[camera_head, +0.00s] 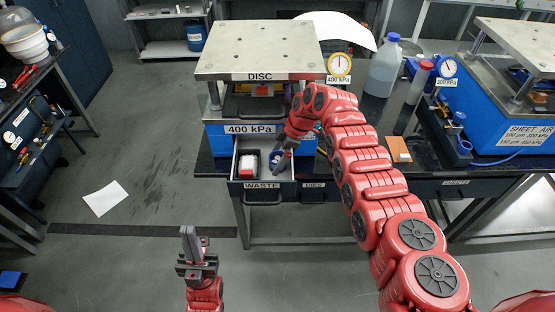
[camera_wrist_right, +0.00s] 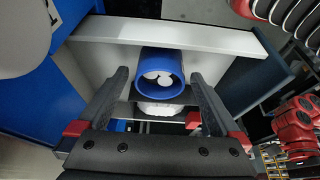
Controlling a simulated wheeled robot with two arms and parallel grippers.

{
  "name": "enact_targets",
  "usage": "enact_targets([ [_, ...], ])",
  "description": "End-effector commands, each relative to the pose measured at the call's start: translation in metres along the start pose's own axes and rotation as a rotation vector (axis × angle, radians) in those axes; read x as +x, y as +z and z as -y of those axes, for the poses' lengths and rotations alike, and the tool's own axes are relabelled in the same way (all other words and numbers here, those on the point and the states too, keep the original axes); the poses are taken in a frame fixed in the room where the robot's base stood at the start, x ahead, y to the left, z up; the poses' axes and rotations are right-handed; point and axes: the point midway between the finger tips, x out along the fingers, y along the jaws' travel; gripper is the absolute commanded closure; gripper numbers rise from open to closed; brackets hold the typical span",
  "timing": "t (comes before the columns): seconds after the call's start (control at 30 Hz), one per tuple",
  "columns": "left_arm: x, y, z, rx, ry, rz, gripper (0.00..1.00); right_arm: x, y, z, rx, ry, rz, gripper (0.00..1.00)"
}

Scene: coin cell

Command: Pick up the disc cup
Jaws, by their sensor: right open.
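The disc cup, a blue open cylinder with white round pieces inside, shows in the right wrist view (camera_wrist_right: 162,68). It is in the open drawer labelled WASTE (camera_head: 262,185). In the head view, a bit of the blue cup (camera_head: 274,157) shows beside my right gripper (camera_head: 279,162), which mostly covers it. My right gripper (camera_wrist_right: 158,80) is open, its two fingers reaching toward either side of the cup; I cannot tell whether they touch it. My left gripper (camera_head: 192,240) is in the lower left, over the floor and away from the drawer; its jaw opening is unclear.
The DISC press (camera_head: 262,50) stands above and behind. A clear bottle (camera_head: 384,70) and an orange plate (camera_head: 397,149) are on the black bench to the right.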

Motion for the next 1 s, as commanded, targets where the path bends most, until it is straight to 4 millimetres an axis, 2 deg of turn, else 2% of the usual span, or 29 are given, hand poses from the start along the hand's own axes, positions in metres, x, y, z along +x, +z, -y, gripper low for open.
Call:
enact_targets([
  [0.2, -0.0004, 0.0001, 0.0000, 0.000, 0.000, 0.000, 1.00, 0.0013, 0.0004, -0.0002, 0.000, 0.001, 0.000, 0.02],
  [0.63, -0.0003, 0.0001, 0.0000, 0.000, 0.000, 0.000, 1.00, 0.0012, 0.0003, 0.0001, 0.000, 0.000, 0.000, 0.79],
  [0.67, -0.0004, 0.0001, 0.0000, 0.000, 0.000, 0.000, 1.00, 0.0012, 0.0003, 0.0001, 0.000, 0.000, 0.000, 0.82],
  [1.0, -0.0034, 0.0006, -0.0002, 0.000, 0.000, 0.000, 1.00, 0.0002, -0.0001, 0.0000, -0.001, -0.001, 0.000, 0.82],
])
